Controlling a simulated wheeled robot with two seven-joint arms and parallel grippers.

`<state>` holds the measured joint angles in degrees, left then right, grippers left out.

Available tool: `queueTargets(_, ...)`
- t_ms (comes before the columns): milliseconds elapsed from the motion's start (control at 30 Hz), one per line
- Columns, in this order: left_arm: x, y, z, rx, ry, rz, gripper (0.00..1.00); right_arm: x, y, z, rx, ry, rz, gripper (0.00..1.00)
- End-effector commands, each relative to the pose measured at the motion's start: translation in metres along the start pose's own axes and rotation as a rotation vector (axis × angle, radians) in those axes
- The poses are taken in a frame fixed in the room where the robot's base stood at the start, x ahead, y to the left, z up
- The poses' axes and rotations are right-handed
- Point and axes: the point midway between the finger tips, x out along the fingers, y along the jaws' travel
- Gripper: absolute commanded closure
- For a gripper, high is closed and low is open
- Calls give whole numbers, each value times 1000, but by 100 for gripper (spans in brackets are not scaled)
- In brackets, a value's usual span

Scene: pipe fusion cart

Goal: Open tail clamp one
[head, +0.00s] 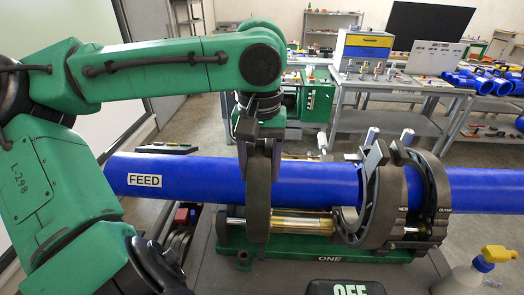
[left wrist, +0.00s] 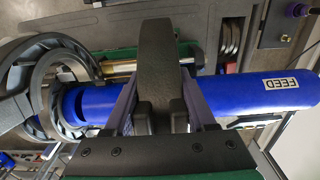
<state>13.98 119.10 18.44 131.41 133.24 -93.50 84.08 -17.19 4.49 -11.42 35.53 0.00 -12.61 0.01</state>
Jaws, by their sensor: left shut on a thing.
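Tail clamp one, a dark curved band (head: 258,205), crosses the front of the blue pipe (head: 205,178) in the head view, left of the brass-coloured rod (head: 303,222). My left gripper (head: 259,142) comes down from above at the band's upper end. In the left wrist view the band (left wrist: 160,55) runs between the two fingers of the same gripper (left wrist: 161,112), which is shut on it. The fingers hide part of the band. I cannot tell whether the band touches the pipe. My right gripper is not in view.
Two large clamp rings, an inner (head: 378,205) and an outer (head: 433,200), stand around the pipe to the right. The green base (head: 300,245) marked ONE lies below. A spray bottle (head: 465,275) stands at front right. Benches (head: 360,97) are behind.

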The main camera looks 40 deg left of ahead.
Motion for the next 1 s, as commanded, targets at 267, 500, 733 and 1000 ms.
queueTargets(267,1,0,0,0,-5,-1,0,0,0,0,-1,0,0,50)
queueTargets(500,-4,0,0,0,-1,0,0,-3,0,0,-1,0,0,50)
queueTargets(733,-31,0,-1,-2,1,1,0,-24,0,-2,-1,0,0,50)
queueTargets(1000,-62,0,-1,-3,2,0,0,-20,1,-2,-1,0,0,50)
